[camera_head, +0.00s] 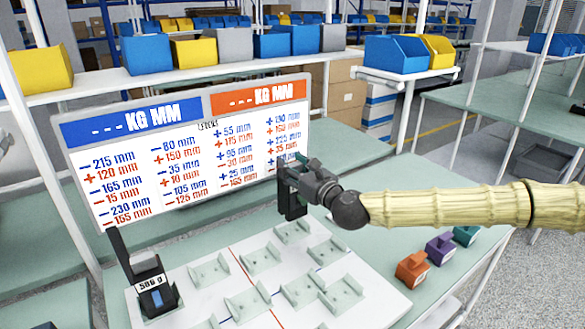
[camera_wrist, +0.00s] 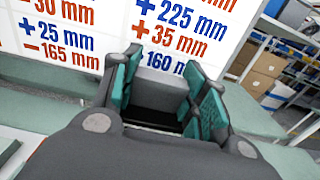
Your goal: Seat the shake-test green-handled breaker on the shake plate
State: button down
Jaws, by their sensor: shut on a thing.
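My gripper (camera_head: 290,176) is in front of the lower right of the sign, above the back of a white board. It is shut on a grey and black piece (camera_wrist: 165,98), seen between teal-faced fingers in the wrist view. A dark upright block (camera_head: 292,204) shows just below the fingers in the head view. Most of the held piece is hidden, and I cannot see a green handle on it. The white board (camera_head: 178,311) carries several pale, clear brackets and a red and a blue line. I cannot tell which part is the shake plate.
A dark device (camera_head: 153,288) reading 586 g stands at the board's left, beside a dark post (camera_head: 120,248). Orange (camera_head: 412,268), purple (camera_head: 440,250) and teal (camera_head: 466,235) pieces sit at the right. The number sign (camera_head: 190,150) stands behind. The brackets seem empty.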

aim_at(293, 191)
jog(key=shift+s+f+b, duration=0.1)
jog(key=shift+f+b, duration=1.55)
jog(key=shift+f, duration=0.05)
jog(key=shift+b, duration=1.25)
dwell(1.1)
jog(key=shift+f+b, duration=1.9)
jog(key=shift+b, duration=0.1)
dwell(0.5)
jog(key=c, duration=0.7)
grip_release()
jog(key=shift+f, duration=0.1)
jog(key=v, duration=1.2)
